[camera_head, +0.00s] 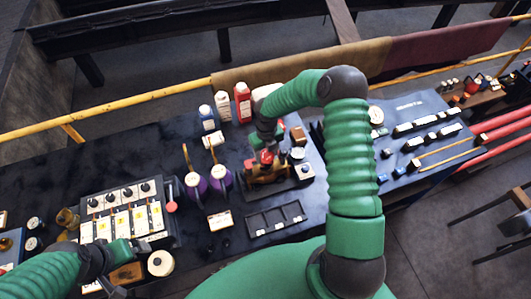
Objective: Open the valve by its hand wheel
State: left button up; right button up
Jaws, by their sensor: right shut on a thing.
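The brass valve (266,174) stands on the dark bench in the middle of the view. Its red hand wheel (266,157) is on top, partly covered by my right gripper (263,147). My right gripper comes down from above and is shut on the hand wheel. How far the wheel is turned cannot be made out. My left gripper (128,249) is low at the left, beside the panel of yellow and white switches and far from the valve. Its jaws are too small and dark to read.
Red and white bottles (243,102) stand behind the valve. Purple round things (221,178) are to its left. A dark divided tray (275,219) lies in front. A switch panel (128,213) is at the left. A yellow rail (110,111) runs behind the bench.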

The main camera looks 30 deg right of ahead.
aim_at(267, 155)
jog(key=shift+r+n, duration=0.1)
jog(key=shift+n, duration=0.4)
pick_arm(q)
jog(key=shift+r, duration=0.3)
jog(key=shift+s, duration=0.1)
pick_arm(e)
jog(key=o, duration=1.5)
jog(key=shift+s, duration=0.1)
jog(key=shift+c, duration=0.2)
jog(key=shift+c, duration=1.3)
notch_tip(267, 155, up, 6)
jog(key=p, duration=0.5)
jog(key=shift+p, duration=0.3)
pick_arm(q)
jog(key=v, duration=0.2)
jog(key=w+v, duration=0.1)
jog(key=v, duration=0.2)
jog(key=shift+r, duration=0.3)
